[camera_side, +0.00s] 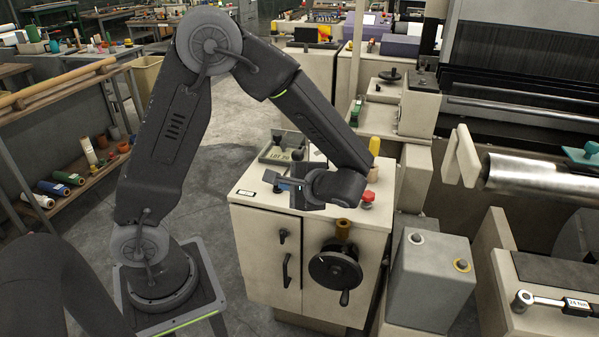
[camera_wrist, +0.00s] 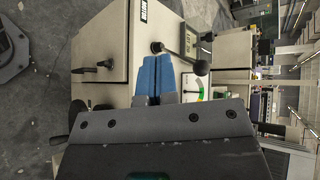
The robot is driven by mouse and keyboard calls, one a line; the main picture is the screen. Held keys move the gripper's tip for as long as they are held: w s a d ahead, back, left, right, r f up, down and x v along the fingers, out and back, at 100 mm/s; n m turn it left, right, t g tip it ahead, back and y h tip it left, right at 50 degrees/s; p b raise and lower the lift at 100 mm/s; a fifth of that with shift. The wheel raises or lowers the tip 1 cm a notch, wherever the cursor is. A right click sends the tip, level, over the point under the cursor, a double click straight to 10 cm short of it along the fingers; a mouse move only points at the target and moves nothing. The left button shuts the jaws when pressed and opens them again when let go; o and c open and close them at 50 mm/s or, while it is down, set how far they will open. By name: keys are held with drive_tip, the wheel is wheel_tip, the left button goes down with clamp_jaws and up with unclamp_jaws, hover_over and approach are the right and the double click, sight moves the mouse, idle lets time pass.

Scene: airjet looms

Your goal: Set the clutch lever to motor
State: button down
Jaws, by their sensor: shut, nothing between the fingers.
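The clutch lever (camera_wrist: 182,58) is a dark rod with a round black knob, on top of the cream cabinet (camera_wrist: 100,45) in the wrist view. Its rod runs from a dark pivot toward the right of the picture. Its knob (camera_side: 269,176) also seems to show in the side view, just left of my fingers. A small label (camera_wrist: 143,11), seemingly reading MOTOR, lies at the top, on the pivot's side. My gripper (camera_wrist: 155,58) is shut and empty, its blue fingers side by side. The fingertips lie close to the lever; contact cannot be told.
A gauge (camera_wrist: 192,86) with a coloured scale sits right of my fingers in the wrist view. A handwheel (camera_side: 335,270) juts from the cabinet front.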

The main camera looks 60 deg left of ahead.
drive_tip(key=w+f+m+t+y, duration=0.2)
drive_tip(key=f+t, duration=0.1)
drive_tip(key=w+f+m+t+y, duration=0.2)
drive_tip(key=w+f+y, duration=0.1)
drive_tip(key=f, duration=0.1)
drive_tip(key=w+f+m+t+y, duration=0.1)
drive_tip(key=w+f+t+y, duration=0.1)
drive_tip(key=w+f+t, duration=0.1)
drive_tip(key=shift+w+d+f+m+t+y, duration=0.15)
drive_tip(key=shift+d+f+m, duration=0.05)
drive_tip(key=shift+f, duration=0.15)
drive_tip(key=shift+w+d+f+m+t+y, duration=0.1)
drive_tip(key=shift+d+f+m+t+y, duration=0.1)
drive_tip(key=shift+f, duration=0.15)
drive_tip(key=shift+a, duration=0.1)
drive_tip(key=x, duration=1)
drive_tip(key=shift+s, duration=0.1)
drive_tip(key=shift+s+a+r, duration=0.6)
drive_tip(key=shift+a+r, duration=0.05)
drive_tip(key=shift+a, duration=0.25)
drive_tip(key=shift+s+a+r, duration=0.25)
drive_tip(key=shift+a, duration=0.2)
drive_tip(key=shift+s+a, duration=0.1)
drive_tip(key=shift+r, duration=0.15)
